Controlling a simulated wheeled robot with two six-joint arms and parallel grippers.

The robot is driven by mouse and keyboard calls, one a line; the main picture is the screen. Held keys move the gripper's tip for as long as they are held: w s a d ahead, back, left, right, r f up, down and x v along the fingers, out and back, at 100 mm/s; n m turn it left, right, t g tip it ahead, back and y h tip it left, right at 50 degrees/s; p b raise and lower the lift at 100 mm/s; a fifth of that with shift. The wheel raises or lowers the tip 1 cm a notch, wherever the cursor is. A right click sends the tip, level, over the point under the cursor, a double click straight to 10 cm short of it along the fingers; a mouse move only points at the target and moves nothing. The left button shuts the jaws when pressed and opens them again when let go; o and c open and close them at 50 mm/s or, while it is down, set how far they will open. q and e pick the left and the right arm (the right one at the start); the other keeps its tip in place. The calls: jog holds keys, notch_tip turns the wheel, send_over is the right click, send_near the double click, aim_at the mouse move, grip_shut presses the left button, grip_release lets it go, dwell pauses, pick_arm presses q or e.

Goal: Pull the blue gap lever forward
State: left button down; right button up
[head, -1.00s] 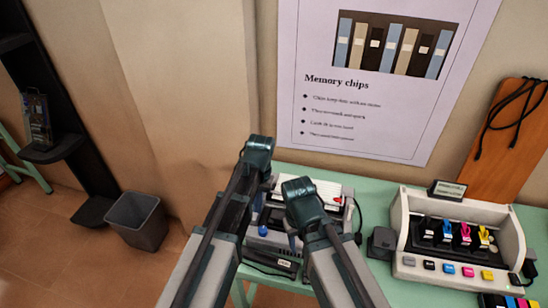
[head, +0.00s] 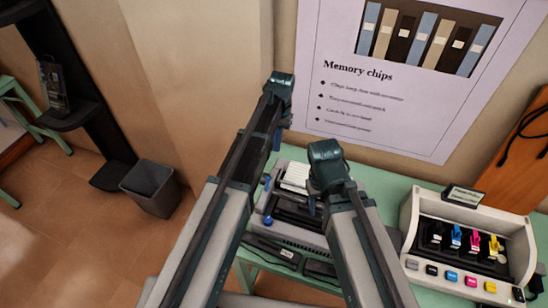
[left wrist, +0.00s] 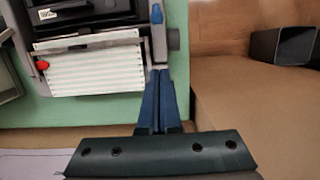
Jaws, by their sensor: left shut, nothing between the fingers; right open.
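The printer (head: 300,222) stands on the green table, a sheet of white paper at its back. A small blue lever (head: 267,182) shows at its left side; the left wrist view shows it more clearly (left wrist: 158,18), upright beside the paper feed. My left gripper (head: 276,148) hangs above the printer's back left side, shut and empty. In the left wrist view its closed fingertips (left wrist: 160,72) point towards the lever, with a small gap in the picture. Whether they touch it cannot be told. My right gripper (head: 312,208) is open over the printer's right part, which it partly hides.
A blue knob (head: 268,220) sits on the printer's front left. A red knob (left wrist: 43,65) is at its other side. An ink cartridge exhibit (head: 470,243) stands to the right. A poster (head: 400,85) hangs behind. A bin (head: 150,187) stands on the floor left.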

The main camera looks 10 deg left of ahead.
aim_at(274, 174)
pick_arm(q)
jog(key=f+b, duration=0.3)
jog(key=s+f+b, duration=0.1)
jog(key=f+b, duration=0.2)
jog(key=f, duration=0.1)
jog(key=s+f+b, duration=0.1)
jog(key=f+b, duration=0.2)
jog(key=b, duration=0.1)
jog(key=shift+a+f, duration=0.15)
jog(key=shift+a, duration=0.05)
pick_arm(e)
notch_tip(274, 174, down, 10)
jog(key=shift+f, duration=0.15)
pick_arm(q)
jog(key=shift+s+a+r+p, duration=0.2)
jog(key=shift+s+r+p, duration=1)
jog(key=shift+s, duration=0.05)
pick_arm(e)
notch_tip(274, 174, up, 2)
jog(key=shift+r, duration=0.2)
pick_arm(q)
jog(key=shift+s+a+r, duration=0.1)
jog(key=shift+s+r, duration=0.1)
jog(key=shift+s, duration=0.25)
pick_arm(e)
jog(key=shift+r, duration=0.2)
pick_arm(q)
jog(key=shift+w, duration=0.15)
